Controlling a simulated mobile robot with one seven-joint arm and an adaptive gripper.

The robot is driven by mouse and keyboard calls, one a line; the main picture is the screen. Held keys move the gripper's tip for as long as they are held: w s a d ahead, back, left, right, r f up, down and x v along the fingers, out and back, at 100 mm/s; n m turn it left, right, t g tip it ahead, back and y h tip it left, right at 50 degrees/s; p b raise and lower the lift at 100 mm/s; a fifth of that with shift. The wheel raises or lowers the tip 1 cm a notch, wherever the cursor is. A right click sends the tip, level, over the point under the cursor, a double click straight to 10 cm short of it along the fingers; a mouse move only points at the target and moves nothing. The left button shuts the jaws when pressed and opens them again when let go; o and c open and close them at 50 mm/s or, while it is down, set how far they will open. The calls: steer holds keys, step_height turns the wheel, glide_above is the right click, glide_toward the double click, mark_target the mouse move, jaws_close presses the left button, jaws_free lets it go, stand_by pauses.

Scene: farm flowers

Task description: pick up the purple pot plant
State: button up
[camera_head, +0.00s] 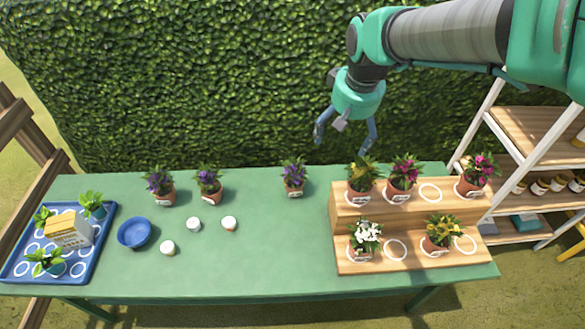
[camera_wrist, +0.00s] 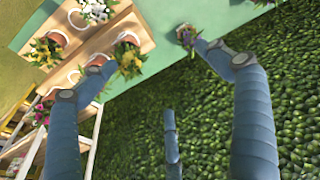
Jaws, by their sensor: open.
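Three purple pot plants in terracotta pots stand on the green table (camera_head: 270,262). One purple plant (camera_head: 160,182) is at the back left, a second purple plant (camera_head: 208,183) is just right of it, and a third purple plant (camera_head: 293,177) stands near the table's middle back. My gripper (camera_head: 345,140) is open and empty, above and behind the table's back edge, right of the third plant. In the wrist view the gripper's fingers (camera_wrist: 150,70) are spread wide, and one purple plant (camera_wrist: 186,36) shows near the right fingertip, apart from it as far as I can tell.
A two-step wooden stand (camera_head: 378,208) at the right holds yellow, magenta and white potted flowers. A blue tray (camera_head: 103,240) with green plants and a box is at the left, beside a blue bowl (camera_head: 134,232) and several small white jars (camera_head: 229,223). A hedge (camera_head: 200,80) rises behind.

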steer(key=w+a+f+n+g, duration=0.15)
steer(key=w+a+f, duration=0.35)
steer(key=w+f, duration=0.7)
steer(key=n+g+b, duration=0.1)
steer(key=g+b, duration=0.1)
glide_above(294, 184)
step_height(294, 184, down, 18)
steer(key=shift+w+t, duration=0.25)
steer(key=shift+f, duration=0.1)
steer(key=shift+f+b, duration=0.7)
steer(key=shift+f, duration=3.5)
steer(key=shift+f+b, duration=0.8)
steer(key=shift+f, duration=1.8)
steer(key=shift+c, duration=0.5)
